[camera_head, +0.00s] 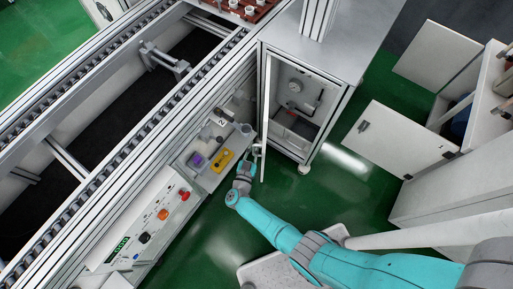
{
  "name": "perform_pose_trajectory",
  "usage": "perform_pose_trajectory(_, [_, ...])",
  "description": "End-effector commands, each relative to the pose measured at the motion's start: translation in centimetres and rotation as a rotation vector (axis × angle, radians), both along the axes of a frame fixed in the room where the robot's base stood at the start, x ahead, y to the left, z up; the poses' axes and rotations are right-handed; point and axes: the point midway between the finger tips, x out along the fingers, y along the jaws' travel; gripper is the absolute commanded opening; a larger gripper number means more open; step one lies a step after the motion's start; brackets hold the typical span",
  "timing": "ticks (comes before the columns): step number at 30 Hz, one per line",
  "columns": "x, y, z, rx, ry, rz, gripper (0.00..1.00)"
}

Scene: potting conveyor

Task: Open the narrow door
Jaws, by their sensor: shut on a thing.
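The narrow door (265,115) shows almost edge-on as a thin pale strip at the left side of the cabinet (330,118). It stands swung out from the front, and the cabinet's inside with a round gauge shows. My gripper (257,151) is at the lower part of the door, on its left side, shut on what appears to be the door's handle. The handle itself is mostly hidden by the fingers and too small to make out.
A conveyor frame (112,165) runs along the left. Its control panel (150,225) and a shelf with a yellow piece (222,160) are close to my gripper. A white cabinet with open doors (388,140) stands at right. Green floor (345,180) lies clear between the cabinets.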

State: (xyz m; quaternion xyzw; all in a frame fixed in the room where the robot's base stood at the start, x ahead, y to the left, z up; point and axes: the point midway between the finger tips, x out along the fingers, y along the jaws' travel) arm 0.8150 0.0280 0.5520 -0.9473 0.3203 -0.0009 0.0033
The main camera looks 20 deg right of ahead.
Motion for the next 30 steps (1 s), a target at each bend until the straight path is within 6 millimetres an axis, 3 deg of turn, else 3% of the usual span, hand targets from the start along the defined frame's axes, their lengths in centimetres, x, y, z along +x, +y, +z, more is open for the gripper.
perform_pose_trajectory(13, [0.1, 0.1, 0.0, -0.001, 0.001, 0.001, 0.00])
perform_pose_trajectory(15, [0.1, 0.1, 0.0, -0.001, 0.001, 0.001, 0.23])
perform_pose_trajectory(25, [0.0, 0.2, 0.0, 0.000, 0.000, 0.001, 0.23])
perform_pose_trajectory(30, [-1.0, 1.1, 0.0, 0.000, 0.000, 0.004, 0.23])
